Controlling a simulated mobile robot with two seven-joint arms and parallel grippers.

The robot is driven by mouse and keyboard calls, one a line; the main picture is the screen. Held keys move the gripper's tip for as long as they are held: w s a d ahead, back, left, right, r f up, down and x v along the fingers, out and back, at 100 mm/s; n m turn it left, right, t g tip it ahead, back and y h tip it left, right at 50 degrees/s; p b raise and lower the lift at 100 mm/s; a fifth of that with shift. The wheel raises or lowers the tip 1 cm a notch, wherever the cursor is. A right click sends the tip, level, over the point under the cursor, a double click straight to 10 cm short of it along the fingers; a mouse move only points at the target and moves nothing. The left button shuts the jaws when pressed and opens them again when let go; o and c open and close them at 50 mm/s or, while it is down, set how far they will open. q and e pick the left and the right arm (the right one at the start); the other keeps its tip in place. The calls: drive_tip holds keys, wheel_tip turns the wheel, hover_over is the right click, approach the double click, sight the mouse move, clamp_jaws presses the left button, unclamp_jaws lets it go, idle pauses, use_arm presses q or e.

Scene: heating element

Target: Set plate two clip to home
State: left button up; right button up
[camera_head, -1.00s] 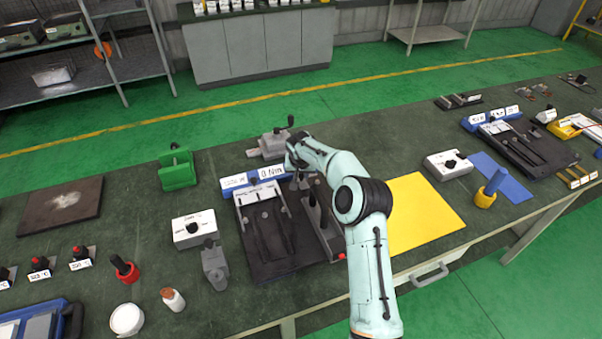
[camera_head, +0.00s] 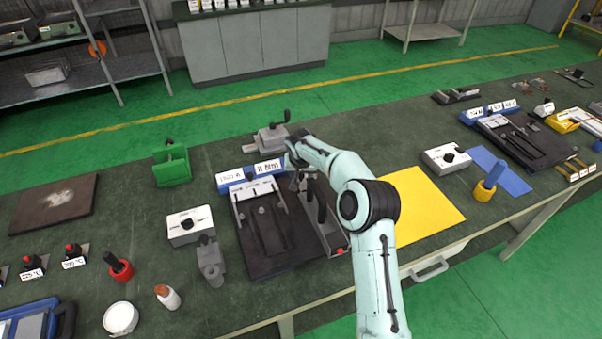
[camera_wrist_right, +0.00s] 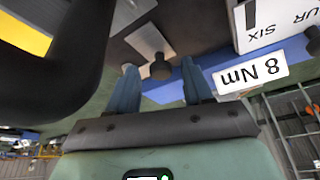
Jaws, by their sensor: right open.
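My right gripper (camera_head: 301,184) is over the back right part of a dark fixture (camera_head: 285,263) with a white strip on top and grey rails. In the right wrist view my right gripper (camera_wrist_right: 162,82) is open, its two blue-grey fingers apart. A dark round knob (camera_wrist_right: 160,68) on a pale plate (camera_wrist_right: 148,40) shows between and beyond the fingertips; contact cannot be told. A white label reading "8 Nm" (camera_wrist_right: 250,77) stands close beside the right finger. No marking legible here tells which part is plate two or its clip. My left gripper is not in view.
A grey vise-like device (camera_head: 270,138) stands behind the fixture. A white box with a black knob (camera_head: 190,225) and a grey block (camera_head: 210,262) are to its left. A yellow mat (camera_head: 425,205) lies clear to the right. A second similar fixture (camera_head: 520,145) is farther right.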

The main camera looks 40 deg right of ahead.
drive_tip(key=v, duration=1.3)
drive_tip(key=shift+b, duration=0.4)
drive_tip(key=shift+a, duration=0.1)
